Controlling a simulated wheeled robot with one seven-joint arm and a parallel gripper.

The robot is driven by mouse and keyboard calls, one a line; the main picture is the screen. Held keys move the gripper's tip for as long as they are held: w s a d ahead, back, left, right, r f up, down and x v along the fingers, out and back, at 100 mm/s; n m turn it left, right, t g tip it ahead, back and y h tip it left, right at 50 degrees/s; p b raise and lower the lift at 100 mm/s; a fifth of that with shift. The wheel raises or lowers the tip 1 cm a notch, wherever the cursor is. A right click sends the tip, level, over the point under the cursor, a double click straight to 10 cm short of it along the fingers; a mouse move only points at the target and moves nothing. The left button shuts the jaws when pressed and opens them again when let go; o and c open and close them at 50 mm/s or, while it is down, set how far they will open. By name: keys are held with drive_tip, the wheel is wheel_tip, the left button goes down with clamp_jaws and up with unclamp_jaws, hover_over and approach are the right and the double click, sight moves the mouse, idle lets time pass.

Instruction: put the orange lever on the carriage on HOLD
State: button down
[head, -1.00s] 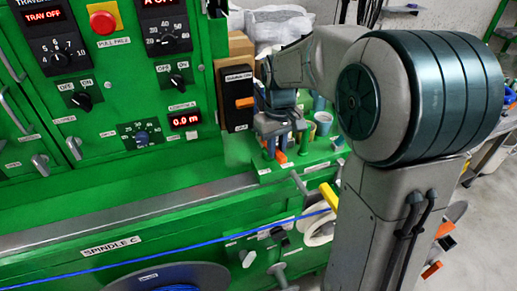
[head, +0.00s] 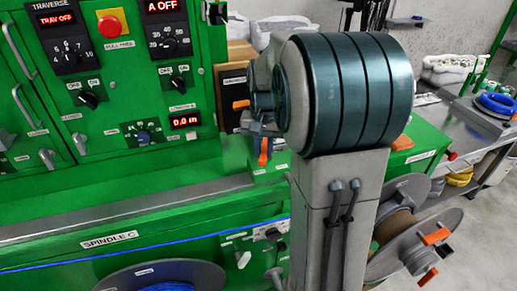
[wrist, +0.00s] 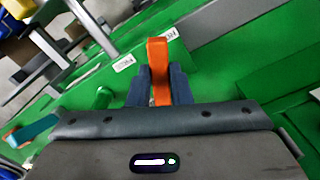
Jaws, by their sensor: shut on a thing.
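The orange lever (wrist: 160,62) stands between the two dark fingers of my gripper (wrist: 160,88) in the wrist view. The carriage (head: 268,176) is a green body there, mostly covered by my arm.
A dark box with another orange handle (head: 241,104) is close to the left of my gripper. The green control panel (head: 110,120) stands further left. A blue cable (head: 190,242) runs across to the reel (head: 160,276) side. Reels (head: 400,225) and a bench are at the right.

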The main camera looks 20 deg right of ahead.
sight(264, 153)
drive_tip(key=shift+r, duration=0.1)
idle(0.3)
drive_tip(key=c, duration=1.3)
unclamp_jaws()
wheel_tip(264, 153, up, 14)
drive_tip(key=shift+f, duration=0.1)
